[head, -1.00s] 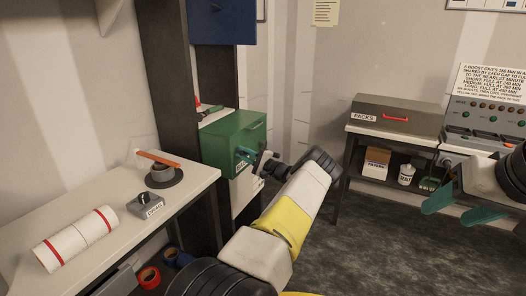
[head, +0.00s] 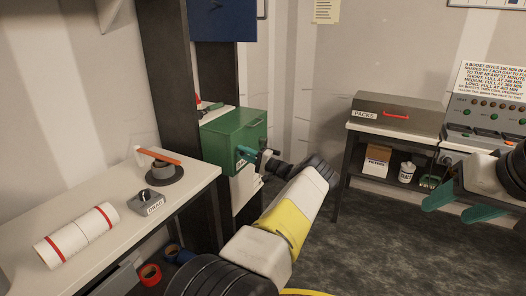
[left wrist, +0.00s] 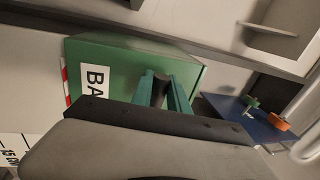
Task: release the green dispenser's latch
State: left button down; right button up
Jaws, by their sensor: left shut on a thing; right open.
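The green dispenser (head: 228,138) is a green box mounted at the dark post, beyond the left bench. In the left wrist view its green body (left wrist: 125,60) shows a white label beginning "BA" and a red-and-white striped edge. My left gripper (head: 247,154) is at the dispenser's front. In the left wrist view its teal fingers are shut on a dark knob-like latch (left wrist: 161,84), mostly hidden between them. The latch's exact position cannot be told. My right gripper (head: 458,205) is open and empty at the right, far from the dispenser.
The left bench (head: 110,232) holds a white roll with red bands (head: 76,236), a small grey labelled box (head: 147,202) and a round dark holder (head: 163,173) with an orange bar. A blue cabinet (head: 222,20) hangs above the dispenser. A grey PACKS case (head: 397,112) stands at the right.

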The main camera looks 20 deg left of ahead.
pick_arm(q)
jog(key=c, duration=1.3)
grip_release()
jog(key=v, duration=0.7)
jog(key=shift+d+f, duration=0.15)
jog(key=shift+d, duration=0.25)
